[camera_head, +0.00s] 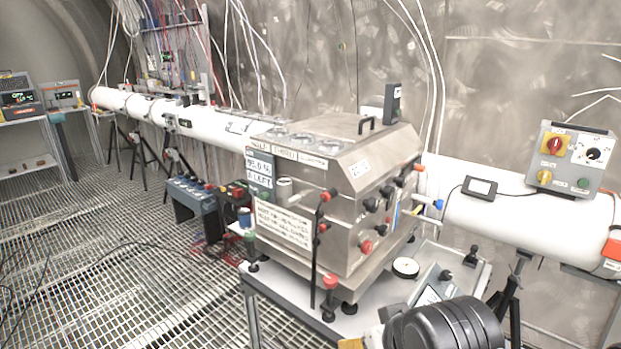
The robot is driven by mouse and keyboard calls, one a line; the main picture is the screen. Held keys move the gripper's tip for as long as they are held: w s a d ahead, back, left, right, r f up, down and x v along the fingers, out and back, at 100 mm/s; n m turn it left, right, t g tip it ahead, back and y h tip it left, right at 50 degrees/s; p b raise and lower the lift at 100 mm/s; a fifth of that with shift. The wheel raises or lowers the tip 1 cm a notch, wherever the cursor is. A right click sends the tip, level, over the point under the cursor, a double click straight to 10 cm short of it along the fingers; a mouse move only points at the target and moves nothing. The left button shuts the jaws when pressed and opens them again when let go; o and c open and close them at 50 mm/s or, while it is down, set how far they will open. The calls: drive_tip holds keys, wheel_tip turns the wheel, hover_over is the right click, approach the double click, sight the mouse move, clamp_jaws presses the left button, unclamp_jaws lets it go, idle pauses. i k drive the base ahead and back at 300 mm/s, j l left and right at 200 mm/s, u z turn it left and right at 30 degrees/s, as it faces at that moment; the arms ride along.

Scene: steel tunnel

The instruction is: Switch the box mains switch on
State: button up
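A grey control box (571,185) sits on top of the white pipe at the right. A large steel box (335,170) with labels, several knobs and red-tipped levers stands on a table in the middle. I cannot tell which of these switches is the box mains switch, nor read any switch position. A black rounded part of my arm shows at the bottom; my gripper's fingers are not in view.
The white pipe (463,215) runs behind the steel box on dark stands. A small sloped panel (437,287) and a round dial (405,268) sit on the table (375,290). Cables hang along the wall. Open grating floor (120,250) lies at the left.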

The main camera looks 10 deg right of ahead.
sight(366, 247)
drive_tip(key=i+l+z, duration=0.1)
drive_tip(key=l+z, duration=0.4)
drive_tip(key=i+l+z, duration=0.1)
drive_tip(key=l+z, duration=0.15)
drive_tip(key=z, duration=0.25)
